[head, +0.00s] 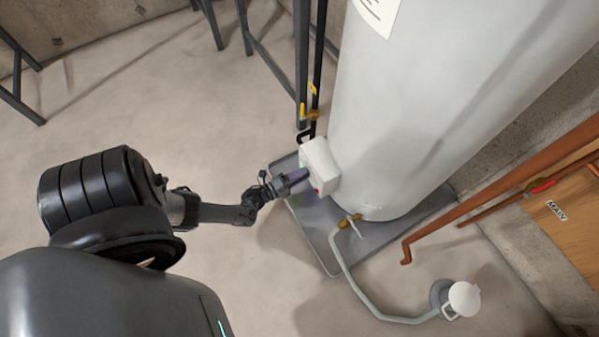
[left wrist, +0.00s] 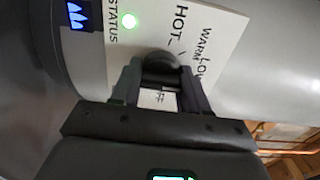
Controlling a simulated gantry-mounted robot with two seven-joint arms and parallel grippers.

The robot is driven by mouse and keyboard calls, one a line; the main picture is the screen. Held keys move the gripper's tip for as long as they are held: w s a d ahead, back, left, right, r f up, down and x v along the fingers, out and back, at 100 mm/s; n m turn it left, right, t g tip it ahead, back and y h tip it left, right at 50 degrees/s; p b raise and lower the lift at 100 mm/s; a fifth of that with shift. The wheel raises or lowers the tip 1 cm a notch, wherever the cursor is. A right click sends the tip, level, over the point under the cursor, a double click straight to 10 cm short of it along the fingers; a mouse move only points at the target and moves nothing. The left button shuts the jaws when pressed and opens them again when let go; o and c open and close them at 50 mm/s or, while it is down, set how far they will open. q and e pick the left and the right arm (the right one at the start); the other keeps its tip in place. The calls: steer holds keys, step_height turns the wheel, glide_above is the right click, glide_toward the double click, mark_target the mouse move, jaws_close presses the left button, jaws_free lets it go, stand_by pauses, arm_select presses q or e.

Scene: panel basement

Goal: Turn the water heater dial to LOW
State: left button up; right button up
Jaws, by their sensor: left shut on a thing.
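The water heater (head: 400,110) is a large pale tank at the right of the head view. Its white control box (head: 319,163) sits low on the tank's near left side. My left gripper (head: 303,174) reaches the front of this box. In the left wrist view the gripper (left wrist: 158,85) is shut on the dark round dial (left wrist: 162,62), one finger at each side. The panel (left wrist: 215,30) shows the words HOT, WARM and a partly covered LO, with a green STATUS light (left wrist: 129,20). The dial's pointer is hidden, so its setting cannot be told. My right gripper is not in view.
The tank stands in a grey drain pan (head: 325,245). Copper pipes (head: 500,187) run at the right. Dark metal legs (head: 301,60) stand behind the box.

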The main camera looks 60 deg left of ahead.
arm_select(q)
steer(key=o, duration=1)
steer(key=shift+s+d+p, duration=0.15)
steer(key=shift+s+p, duration=0.95)
steer(key=shift+s, duration=4.35)
